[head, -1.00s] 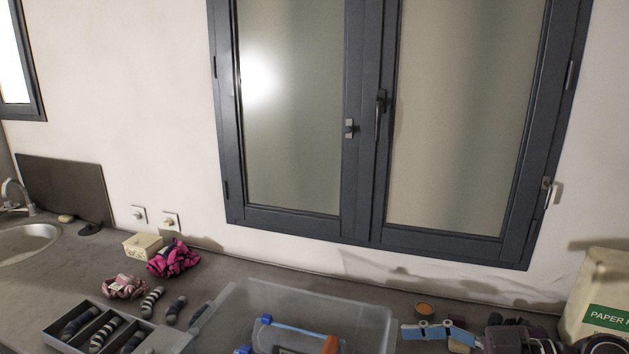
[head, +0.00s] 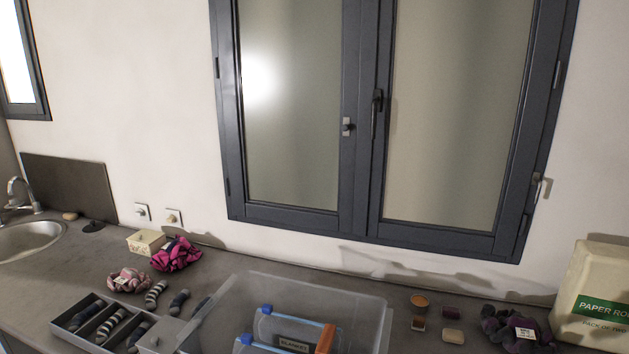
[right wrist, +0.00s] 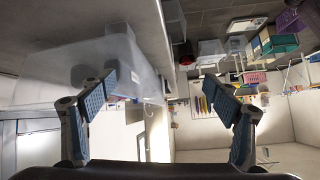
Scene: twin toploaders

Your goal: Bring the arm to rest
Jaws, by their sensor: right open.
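My right gripper (right wrist: 160,97) shows in the right wrist view, its two blue-padded fingers spread wide with nothing between them. Behind it are a translucent plastic bin, a pale wall and a room with shelves, all seen from a turned angle. Neither gripper shows in the head view now. My left gripper is out of view.
A clear bin (head: 378,318) with blue-handled items stands on the counter (head: 225,266). A window (head: 372,130) is behind.

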